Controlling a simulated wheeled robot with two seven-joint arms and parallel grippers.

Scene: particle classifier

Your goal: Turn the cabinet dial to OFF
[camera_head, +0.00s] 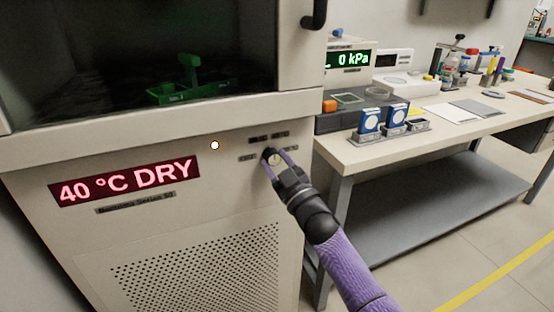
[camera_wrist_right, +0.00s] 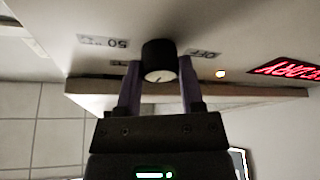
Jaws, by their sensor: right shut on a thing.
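The cabinet dial (camera_head: 271,155) is a small dark knob with a pale face on the front panel of the cabinet (camera_head: 110,240). It also shows in the right wrist view (camera_wrist_right: 158,62), where the direction of its pointer is hard to read. My right gripper (camera_head: 276,159) is shut on the dial, one finger on each side. In the wrist view, an upside-down OFF label (camera_wrist_right: 204,53) is right of the dial and a label with 50 (camera_wrist_right: 103,42) is left of it. The red display (camera_head: 125,182) reads 40 °C DRY. My left gripper is not in view.
A small lit lamp (camera_head: 214,145) is on the panel left of the dial. The cabinet handle (camera_head: 315,15) is above. A dark window shows a green rack (camera_head: 185,92) inside. A bench (camera_head: 350,155) with instruments stands to the right. Floor is clear at the lower right.

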